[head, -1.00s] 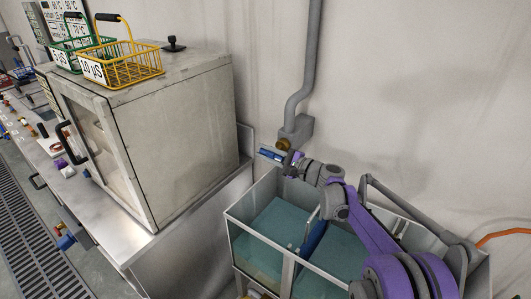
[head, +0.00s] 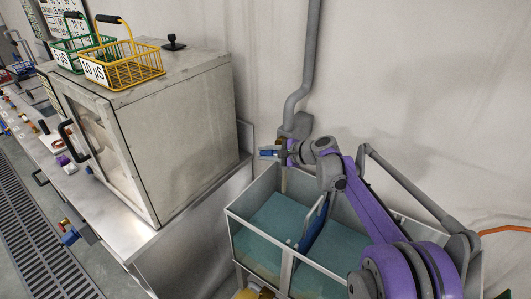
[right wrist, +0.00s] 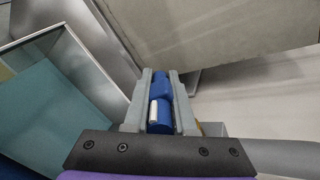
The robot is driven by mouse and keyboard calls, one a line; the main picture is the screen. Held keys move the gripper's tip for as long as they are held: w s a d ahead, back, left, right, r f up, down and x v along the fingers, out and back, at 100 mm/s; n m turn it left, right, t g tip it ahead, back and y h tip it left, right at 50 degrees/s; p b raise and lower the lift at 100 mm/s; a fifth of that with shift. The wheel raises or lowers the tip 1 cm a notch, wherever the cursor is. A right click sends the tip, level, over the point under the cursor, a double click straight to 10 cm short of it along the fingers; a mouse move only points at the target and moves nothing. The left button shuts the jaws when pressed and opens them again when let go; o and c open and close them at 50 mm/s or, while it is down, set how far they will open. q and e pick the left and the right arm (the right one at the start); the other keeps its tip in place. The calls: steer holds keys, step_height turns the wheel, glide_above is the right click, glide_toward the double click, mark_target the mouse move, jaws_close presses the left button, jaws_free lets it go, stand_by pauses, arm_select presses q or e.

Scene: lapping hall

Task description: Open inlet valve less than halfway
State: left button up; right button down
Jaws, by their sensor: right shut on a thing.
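The inlet valve's blue lever (head: 268,152) sits at the lower end of the grey wall pipe (head: 295,105), above the back of the tank. It points left, roughly level, in the head view. My right gripper (head: 284,153) is at the lever and shut on it, covering most of the valve body. In the right wrist view the blue lever (right wrist: 161,92) lies between the two grey fingers, with a pale strip on it. The open tank (head: 262,233) below holds teal liquid in its compartments. My left gripper is not in view.
A grey cabinet (head: 185,140) stands left of the valve on a steel bench (head: 190,222), with a yellow basket (head: 135,70) and a green basket (head: 75,55) on top. A blue upright piece (head: 313,222) stands in the tank. An orange hose (head: 505,229) is at the right wall.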

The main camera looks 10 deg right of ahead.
steer(key=c, duration=0.8)
jaws_free()
steer(key=shift+o, duration=0.2)
steer(key=v, duration=1.1)
steer(key=shift+b, duration=0.3)
steer(key=shift+a, duration=0.1)
